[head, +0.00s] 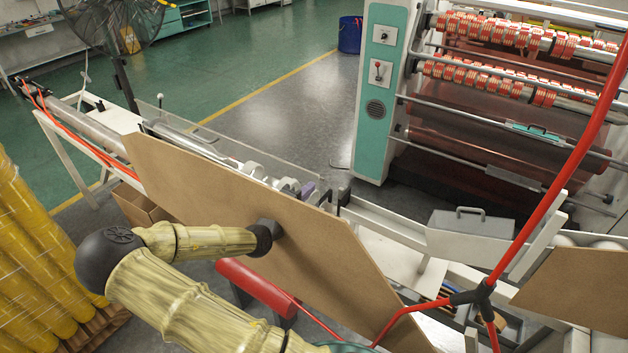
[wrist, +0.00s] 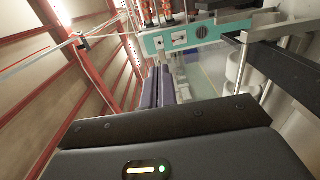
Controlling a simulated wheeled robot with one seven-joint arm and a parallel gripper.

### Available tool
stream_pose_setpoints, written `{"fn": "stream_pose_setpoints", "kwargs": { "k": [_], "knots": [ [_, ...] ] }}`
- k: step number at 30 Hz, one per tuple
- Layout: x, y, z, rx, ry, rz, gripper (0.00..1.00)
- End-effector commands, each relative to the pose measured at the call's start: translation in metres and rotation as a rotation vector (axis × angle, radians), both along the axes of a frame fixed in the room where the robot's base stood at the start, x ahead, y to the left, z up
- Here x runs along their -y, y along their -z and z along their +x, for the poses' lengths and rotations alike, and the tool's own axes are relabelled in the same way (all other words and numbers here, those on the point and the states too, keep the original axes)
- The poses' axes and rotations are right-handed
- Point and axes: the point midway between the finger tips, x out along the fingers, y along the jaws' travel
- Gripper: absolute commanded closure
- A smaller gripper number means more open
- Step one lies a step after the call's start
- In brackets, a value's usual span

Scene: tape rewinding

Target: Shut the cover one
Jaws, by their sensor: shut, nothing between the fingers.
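No part carries a readable label as cover one, so I cannot tell which it is. A grey box-like part with a top handle (head: 470,222) sits on the white frame at the right in the head view. A large brown board (head: 330,245) stands tilted along the frame in front of it. My arm's dark wrist meets the board's near face, and most of my gripper is hidden there. In the wrist view my gripper's purple-grey fingers (wrist: 158,82) are side by side, shut and empty. The grey box is not clearly seen in the wrist view.
The teal-and-white rewinding machine (head: 387,80) with red tape rolls stands at the back right. Wrapped yellow rolls (head: 30,250) stand at left. A second brown board (head: 578,290) is at right.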

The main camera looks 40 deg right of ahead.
Motion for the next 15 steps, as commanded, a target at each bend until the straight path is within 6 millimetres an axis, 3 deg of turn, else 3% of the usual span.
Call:
{"fn": "stream_pose_setpoints", "kwargs": {
  "k": [6,15],
  "knots": [
    [0.026,-0.002,0.009,0.0,0.001,-0.001,1.0],
    [0.032,0.001,0.012,0.001,-0.002,0.0,1.0]
  ]
}}
